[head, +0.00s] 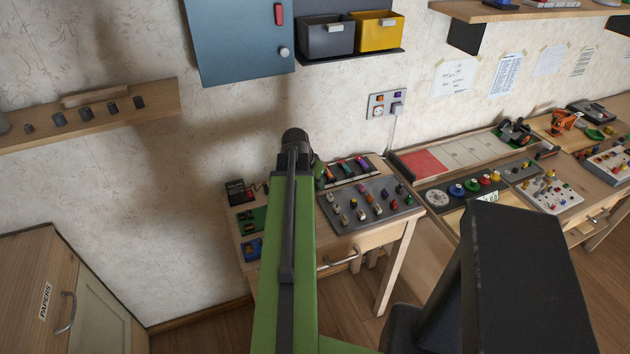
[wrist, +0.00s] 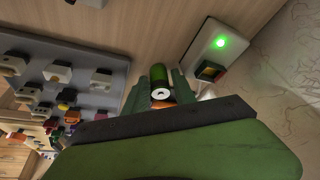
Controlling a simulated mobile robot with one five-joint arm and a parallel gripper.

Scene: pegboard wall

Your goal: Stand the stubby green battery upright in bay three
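The stubby green battery (wrist: 158,74) shows in the wrist view, with a pale ringed end facing my camera. My gripper (wrist: 160,90) has one finger on each side of it and looks shut on it. In the head view my green arm mostly hides the gripper, beside the left end of the bay rack (head: 352,180). That rack holds several coloured batteries. A pale housing (wrist: 192,50) with a lit green lamp and a dark opening lies beyond the battery in the wrist view. I cannot tell which bay is three.
A grey panel (head: 350,217) with several knobs and switches lies in front of the rack; it also shows in the wrist view (wrist: 60,65). Small circuit boards (head: 250,220) lie on the desk's left side. The wall stands close behind. Some bare wood (wrist: 150,25) shows.

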